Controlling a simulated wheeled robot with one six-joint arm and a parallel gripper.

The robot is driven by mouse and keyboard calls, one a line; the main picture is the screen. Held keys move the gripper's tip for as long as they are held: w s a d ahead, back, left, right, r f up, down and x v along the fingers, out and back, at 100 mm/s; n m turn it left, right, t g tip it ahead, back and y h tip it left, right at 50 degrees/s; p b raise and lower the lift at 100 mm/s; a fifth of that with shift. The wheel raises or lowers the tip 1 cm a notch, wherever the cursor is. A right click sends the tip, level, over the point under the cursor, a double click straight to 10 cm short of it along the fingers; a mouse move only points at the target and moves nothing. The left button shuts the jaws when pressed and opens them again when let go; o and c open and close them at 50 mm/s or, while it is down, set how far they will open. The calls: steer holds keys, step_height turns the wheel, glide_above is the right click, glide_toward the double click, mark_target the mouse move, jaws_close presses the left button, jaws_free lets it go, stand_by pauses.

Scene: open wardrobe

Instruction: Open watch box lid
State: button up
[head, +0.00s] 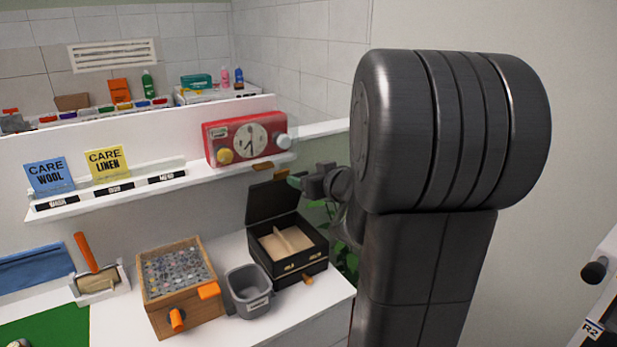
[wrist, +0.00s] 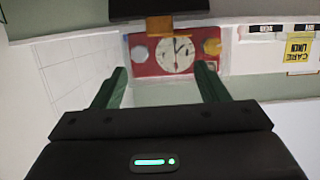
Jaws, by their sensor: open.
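The black watch box (head: 315,254) stands on the white counter, with a tan divided inside showing. Its dark lid (head: 272,203) is raised, standing up at the back of the box. My gripper (head: 298,182) is beside the lid's upper right corner in the head view; whether it touches the lid cannot be told. In the wrist view my gripper (wrist: 160,85) has its two green fingers spread with nothing between them. A dark panel, likely the lid (wrist: 158,8), shows at the top edge there, with an orange tab (wrist: 159,25).
A grey bin (head: 249,290) and a wooden tray of small pieces (head: 180,283) stand left of the box. Care cards (head: 107,164) stand on the shelf. A green plant (head: 345,258) is close at the right.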

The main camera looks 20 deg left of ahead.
steer(key=shift+f, duration=0.15)
steer(key=c, duration=0.3)
steer(key=f+m+y+b, duration=0.1)
steer(key=f+m+b, duration=0.1)
steer(key=a+f+m+y+b, duration=0.1)
steer(key=f+m+b, duration=0.1)
steer(key=f+b, duration=0.1)
steer(key=a+f+m+y+b, duration=0.1)
steer(key=f+m+b, duration=0.1)
steer(key=shift+s+a+f+m+y, duration=0.1)
steer(key=shift+s+f+m+y, duration=0.15)
steer(key=shift+s+m+y, duration=0.1)
jaws_close()
steer(key=m+t+y+b, duration=0.3)
steer(key=m+t+b, duration=0.3)
steer(key=m, duration=0.5)
glide_toward(282, 176)
steer(key=shift+g, duration=0.5)
steer(key=p+x, duration=0.1)
steer(key=x, duration=0.2)
steer(key=p+x, duration=0.1)
steer(key=x, duration=0.2)
steer(key=shift+r+p, duration=0.4)
steer(key=shift+r, duration=0.05)
steer(key=shift+w+a, duration=0.1)
steer(key=shift+w, duration=0.1)
